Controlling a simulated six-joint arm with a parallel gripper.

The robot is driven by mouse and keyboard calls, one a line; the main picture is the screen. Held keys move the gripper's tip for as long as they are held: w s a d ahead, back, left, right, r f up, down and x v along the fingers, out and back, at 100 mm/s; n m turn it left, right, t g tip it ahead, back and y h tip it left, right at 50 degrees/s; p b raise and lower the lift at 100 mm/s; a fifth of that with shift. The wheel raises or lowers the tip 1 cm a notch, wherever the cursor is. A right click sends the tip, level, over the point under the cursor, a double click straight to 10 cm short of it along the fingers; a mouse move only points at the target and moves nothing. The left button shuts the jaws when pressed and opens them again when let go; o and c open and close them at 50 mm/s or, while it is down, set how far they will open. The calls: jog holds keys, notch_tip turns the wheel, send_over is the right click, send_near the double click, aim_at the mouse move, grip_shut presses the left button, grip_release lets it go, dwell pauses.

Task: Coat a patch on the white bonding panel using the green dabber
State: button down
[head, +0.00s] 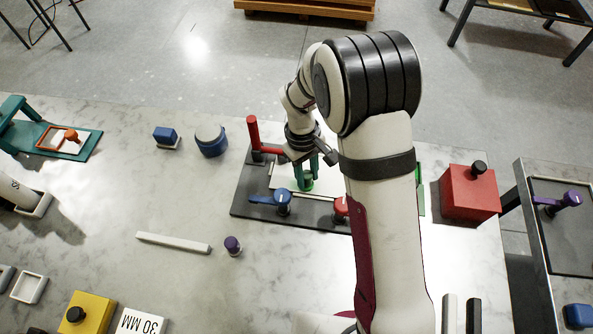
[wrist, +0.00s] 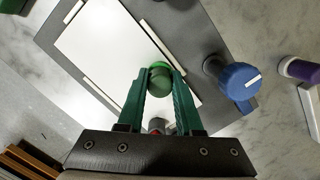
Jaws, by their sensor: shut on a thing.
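The green dabber (head: 307,184) is held between the green fingers of my gripper (head: 304,172) over the white bonding panel (head: 284,178). In the wrist view the dabber (wrist: 160,78) sits between the two fingertips (wrist: 159,80), and the white panel (wrist: 110,45) lies flat beyond it. My gripper is shut on the dabber. The dabber is at or just above the panel's surface; I cannot tell whether they touch. No coated patch shows on the visible part of the panel. My arm hides the panel's right part in the head view.
The dark fixture plate (head: 246,200) carries a red upright handle (head: 253,132), a blue knob (head: 283,198) and a red knob (head: 341,206) near the panel. A red box (head: 469,193) stands to the right. A purple-topped piece (head: 233,244) and a white bar (head: 174,243) lie in front left.

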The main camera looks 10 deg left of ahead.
jog(key=shift+d, duration=4.95)
jog(key=shift+a, duration=7.2)
jog(key=shift+a+r, duration=0.15)
jog(key=shift+r, duration=0.05)
notch_tip(320, 180, up, 8)
jog(key=shift+f, duration=0.15)
